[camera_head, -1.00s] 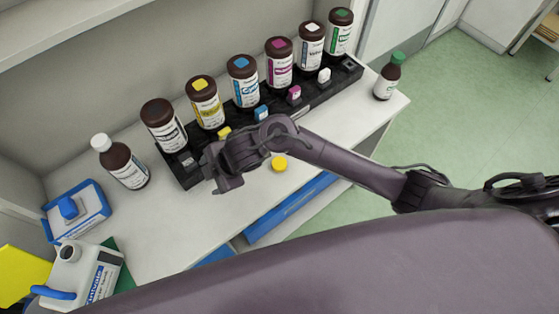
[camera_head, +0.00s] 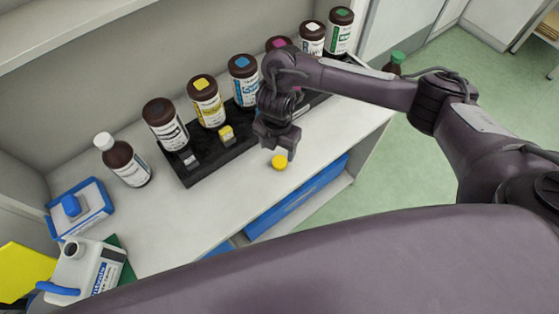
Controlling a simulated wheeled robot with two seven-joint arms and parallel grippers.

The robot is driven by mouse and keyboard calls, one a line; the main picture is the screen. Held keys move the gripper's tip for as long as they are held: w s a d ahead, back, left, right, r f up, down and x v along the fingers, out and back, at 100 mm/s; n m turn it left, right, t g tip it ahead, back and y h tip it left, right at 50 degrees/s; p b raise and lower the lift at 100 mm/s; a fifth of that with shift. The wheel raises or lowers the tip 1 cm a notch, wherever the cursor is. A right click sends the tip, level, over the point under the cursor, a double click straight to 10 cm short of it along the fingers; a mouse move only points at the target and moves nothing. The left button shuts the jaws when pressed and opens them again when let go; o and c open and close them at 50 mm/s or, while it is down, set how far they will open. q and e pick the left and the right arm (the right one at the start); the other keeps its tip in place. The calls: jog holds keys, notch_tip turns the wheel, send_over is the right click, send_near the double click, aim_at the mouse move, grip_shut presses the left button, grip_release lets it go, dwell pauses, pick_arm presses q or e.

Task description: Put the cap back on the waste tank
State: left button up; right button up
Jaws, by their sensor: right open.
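A small round yellow cap (camera_head: 279,162) lies on the white bench top near its front edge. My right gripper (camera_head: 277,150) is open and points down just behind and above the cap. I cannot tell if its fingers touch the cap. A white tank with a blue handle (camera_head: 85,266) stands at the lower left. Its neck (camera_head: 70,248) shows a dark opening with no cap on it. The tank's lower part is cut off by my own body. My left gripper is not in view.
A black rack (camera_head: 208,155) with several brown bottles stands along the back. A white-capped brown bottle (camera_head: 127,166) and a blue-edged tray (camera_head: 92,212) stand left. The bench between cap and tank is clear.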

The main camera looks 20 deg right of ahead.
aim_at(278, 163)
jog(key=shift+f+b, duration=0.55)
jog(key=shift+f, duration=0.8)
notch_tip(278, 163, down, 3)
jog(key=shift+s+b, duration=0.15)
jog(key=shift+b, duration=0.6)
jog(key=shift+d+f, duration=0.1)
jog(key=shift+f, duration=1)
jog(key=c, duration=1.1)
jog(key=shift+c, duration=0.2)
jog(key=shift+r, duration=0.15)
